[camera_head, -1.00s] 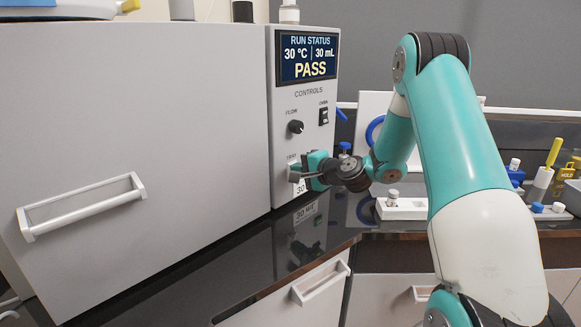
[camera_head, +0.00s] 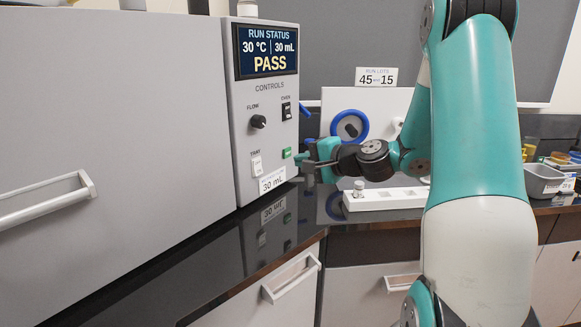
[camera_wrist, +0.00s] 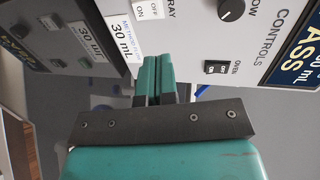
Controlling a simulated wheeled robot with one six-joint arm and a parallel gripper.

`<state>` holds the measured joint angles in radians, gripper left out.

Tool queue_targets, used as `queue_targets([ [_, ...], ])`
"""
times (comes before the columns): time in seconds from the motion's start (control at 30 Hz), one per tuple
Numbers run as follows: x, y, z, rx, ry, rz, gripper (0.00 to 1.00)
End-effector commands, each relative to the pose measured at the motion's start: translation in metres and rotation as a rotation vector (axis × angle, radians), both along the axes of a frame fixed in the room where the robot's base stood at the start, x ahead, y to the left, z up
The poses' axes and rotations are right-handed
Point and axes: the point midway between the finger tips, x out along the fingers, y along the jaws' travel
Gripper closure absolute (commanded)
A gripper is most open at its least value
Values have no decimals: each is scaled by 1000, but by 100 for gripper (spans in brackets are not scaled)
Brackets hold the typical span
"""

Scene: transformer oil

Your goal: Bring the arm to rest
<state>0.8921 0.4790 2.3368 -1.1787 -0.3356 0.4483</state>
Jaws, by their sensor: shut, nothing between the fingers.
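My gripper (camera_head: 304,161) is shut and empty at the end of my teal arm. In the head view it is beside the lower right edge of the control panel (camera_head: 240,145), close to a green button (camera_head: 287,153). I cannot tell whether it touches the panel. In the wrist view the two teal fingers (camera_wrist: 158,68) are together, with the panel and its 30 mL label (camera_wrist: 124,38) beyond them. The screen (camera_head: 268,52) reads 30 °C, 30 mL, PASS.
The large grey cabinet (camera_head: 110,110) fills the left. A white rack (camera_head: 385,198) with a small capped vial (camera_head: 359,188) stands behind my gripper. A grey bin (camera_head: 543,180) is at the right. The dark counter (camera_head: 225,250) before the panel is clear.

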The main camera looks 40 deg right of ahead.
Motion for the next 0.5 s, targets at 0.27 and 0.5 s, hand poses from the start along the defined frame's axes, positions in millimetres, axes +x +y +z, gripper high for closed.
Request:
queue_targets([
  [0.27,-6,-1,3,0,0,1,100],
  [0.5,-6,-1,3,0,0,1,100],
])
